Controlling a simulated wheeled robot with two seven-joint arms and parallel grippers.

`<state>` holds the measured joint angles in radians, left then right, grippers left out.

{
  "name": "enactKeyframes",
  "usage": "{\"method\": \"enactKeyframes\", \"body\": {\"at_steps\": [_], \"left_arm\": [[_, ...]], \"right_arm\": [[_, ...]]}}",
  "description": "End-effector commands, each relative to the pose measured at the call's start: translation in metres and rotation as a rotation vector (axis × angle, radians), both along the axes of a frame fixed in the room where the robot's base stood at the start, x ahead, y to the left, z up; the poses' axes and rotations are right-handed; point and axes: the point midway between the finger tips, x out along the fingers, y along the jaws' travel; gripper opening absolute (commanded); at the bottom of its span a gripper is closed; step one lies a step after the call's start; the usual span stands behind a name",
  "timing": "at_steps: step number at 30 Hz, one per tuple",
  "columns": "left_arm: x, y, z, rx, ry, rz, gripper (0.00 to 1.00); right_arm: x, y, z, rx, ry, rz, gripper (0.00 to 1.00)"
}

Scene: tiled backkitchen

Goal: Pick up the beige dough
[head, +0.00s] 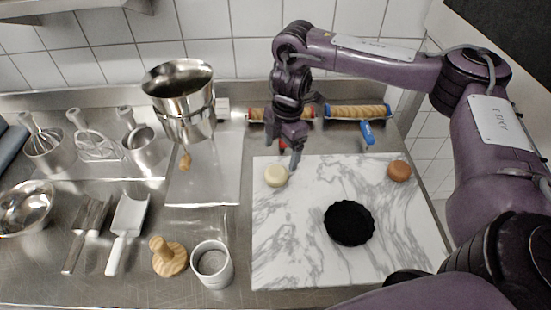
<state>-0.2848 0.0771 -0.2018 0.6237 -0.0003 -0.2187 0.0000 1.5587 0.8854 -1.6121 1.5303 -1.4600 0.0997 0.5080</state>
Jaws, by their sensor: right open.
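The beige dough (276,176) is a small pale round piece on the marble board (310,255), near its back left corner. My right gripper (292,158) points down just behind and to the right of the dough, with its fingertips close to it in the picture. It is open, and nothing shows between its fingers. I cannot tell how high the fingertips are above the board. My left gripper is not in view.
A brown dough piece (399,170) and a black fluted mould (349,223) are on the board. Rolling pins (357,112) lie behind it. A metal funnel on a stand (183,100), a white cup (211,264) and a wooden press (168,257) stand left. The board's front left is clear.

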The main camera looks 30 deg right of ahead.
Motion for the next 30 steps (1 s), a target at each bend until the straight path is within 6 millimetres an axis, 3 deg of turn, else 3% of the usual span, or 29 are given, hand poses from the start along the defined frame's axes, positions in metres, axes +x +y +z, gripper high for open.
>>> {"method": "enactKeyframes", "body": {"at_steps": [3, 7, 18, 28, 30], "left_arm": [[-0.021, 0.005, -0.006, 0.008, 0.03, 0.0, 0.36], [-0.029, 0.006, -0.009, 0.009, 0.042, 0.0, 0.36], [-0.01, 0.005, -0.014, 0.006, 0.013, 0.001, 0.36], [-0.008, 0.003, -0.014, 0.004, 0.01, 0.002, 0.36], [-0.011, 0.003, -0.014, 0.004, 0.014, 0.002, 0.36]], "right_arm": [[-0.001, 0.002, -0.014, 0.0, 0.005, 0.001, 0.83], [-0.001, 0.004, -0.026, 0.001, 0.003, -0.001, 0.83], [-0.003, 0.015, -0.071, 0.0, 0.004, -0.001, 0.83], [-0.002, 0.016, -0.075, 0.0, 0.0, -0.001, 0.83], [-0.002, 0.016, -0.075, 0.0, 0.0, -0.001, 0.74]]}}
